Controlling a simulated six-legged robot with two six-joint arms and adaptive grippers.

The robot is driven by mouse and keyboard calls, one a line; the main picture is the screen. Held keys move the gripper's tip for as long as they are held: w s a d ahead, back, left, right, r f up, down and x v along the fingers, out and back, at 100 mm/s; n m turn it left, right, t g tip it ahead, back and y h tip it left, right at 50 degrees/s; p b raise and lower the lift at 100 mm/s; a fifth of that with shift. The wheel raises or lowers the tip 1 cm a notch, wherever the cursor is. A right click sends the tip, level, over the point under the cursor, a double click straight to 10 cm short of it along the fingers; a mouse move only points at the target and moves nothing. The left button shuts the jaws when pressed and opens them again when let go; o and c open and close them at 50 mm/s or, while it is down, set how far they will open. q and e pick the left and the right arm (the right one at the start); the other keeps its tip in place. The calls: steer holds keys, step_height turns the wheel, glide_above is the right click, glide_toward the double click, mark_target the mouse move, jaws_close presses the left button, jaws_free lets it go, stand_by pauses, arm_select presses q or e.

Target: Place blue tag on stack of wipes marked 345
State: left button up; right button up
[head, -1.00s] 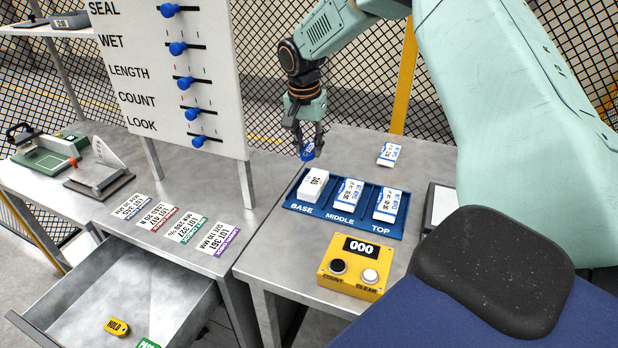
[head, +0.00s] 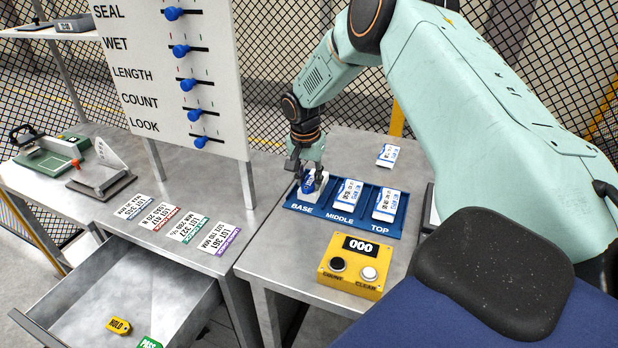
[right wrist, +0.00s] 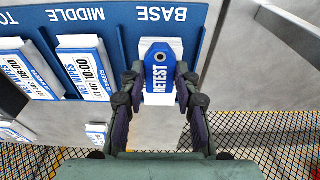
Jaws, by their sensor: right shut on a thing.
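The blue tag (head: 309,184), which reads RETEST in the right wrist view (right wrist: 160,72), is held by my right gripper (head: 307,172). The gripper is shut on it, with one finger on each side (right wrist: 159,92). The tag is over the white stack of wipes (right wrist: 174,43) in the BASE compartment of the blue tray (head: 368,232). The tag and gripper cover most of that stack, and its number is hidden now. I cannot tell whether the tag touches the stack. My left gripper is not in view.
Two blue-and-white packs stand in MIDDLE (head: 347,195) and TOP (head: 386,204). Another pack (head: 388,154) lies behind the tray. A yellow counter box (head: 352,264) reading 000 stands in front. The open drawer (head: 90,295) holds a yellow HOLD tag (head: 119,325) and a green PASS tag (head: 150,343).

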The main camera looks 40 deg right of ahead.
mark_target(306, 187)
steer(key=shift+f, duration=0.15)
steer(key=o, duration=0.6)
steer(key=shift+w+d+f, duration=0.15)
steer(key=o, duration=0.3)
steer(key=shift+r, duration=0.2)
steer(key=shift+r, duration=0.3)
steer(key=r, duration=0.3)
steer(key=a+r, duration=0.1)
steer(key=r, duration=0.7)
steer(key=shift+s+a+r, duration=0.15)
steer(key=shift+s+a, duration=0.2)
steer(key=shift+s, duration=0.05)
steer(key=shift+s, duration=0.1)
